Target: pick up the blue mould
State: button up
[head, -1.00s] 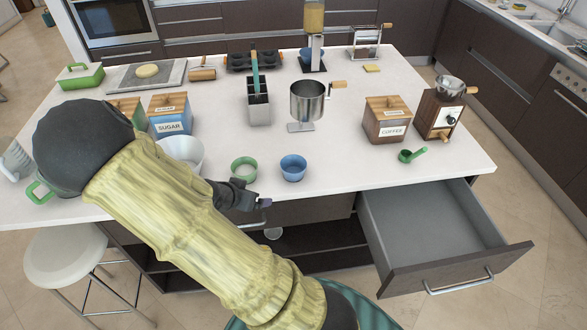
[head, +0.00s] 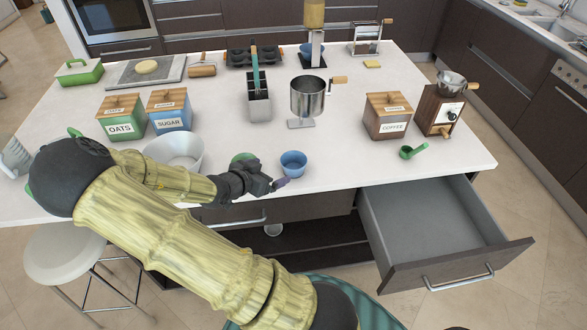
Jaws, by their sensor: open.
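The blue mould (head: 293,164) is a small round cup standing upright on the white counter near its front edge. My gripper (head: 276,184) is just in front and to the left of it, above the counter's front edge. The jaws are small and dark in this view, open, with nothing seen between them. A green mould (head: 243,157) stands to the left, mostly hidden behind my gripper.
A white bowl (head: 174,150) stands to the left behind my arm. A metal pot on a stand (head: 309,97) is behind the blue mould. A green scoop (head: 412,152) lies to the right. An open drawer (head: 440,250) juts out front right.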

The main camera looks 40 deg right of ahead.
aim_at(284, 166)
jog(key=x, duration=0.8)
jog(key=shift+w+d+f, duration=0.1)
jog(key=shift+d, duration=0.1)
jog(key=shift+p+x, duration=0.55)
jog(key=shift+x, duration=2.05)
jog(key=c, duration=1.1)
jog(key=shift+c, duration=0.2)
jog(key=shift+d+r, duration=0.1)
jog(key=shift+r, duration=0.15)
